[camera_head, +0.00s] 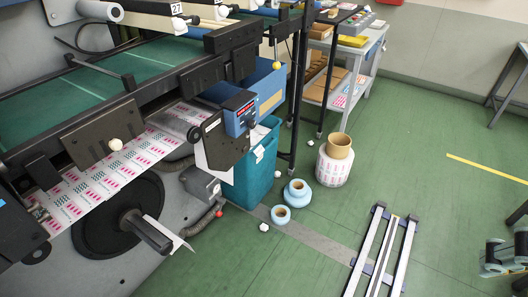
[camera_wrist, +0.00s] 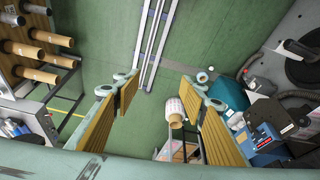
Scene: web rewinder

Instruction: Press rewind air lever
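A short lever with a red ball knob (camera_head: 219,213) sticks out from a grey box (camera_head: 200,186) low on the rewinder, beside the black rewind shaft (camera_head: 147,231). It looks like the air lever, but no label on it is readable. In the wrist view the rewind hub (camera_wrist: 300,62) is at the upper right, and the lever is too small there to make out clearly. My gripper (camera_wrist: 160,90) is open and empty, its two ribbed fingers spread wide over the green floor. It shows partly at the head view's right edge (camera_head: 502,258), well away from the lever.
A teal bin (camera_head: 255,172) stands right of the lever. Two blue rolls (camera_head: 297,192) and a printed label roll (camera_head: 333,165) are on the floor. A blue control box (camera_head: 240,113) hangs above. A rack with brown cores (camera_wrist: 35,55) is left in the wrist view.

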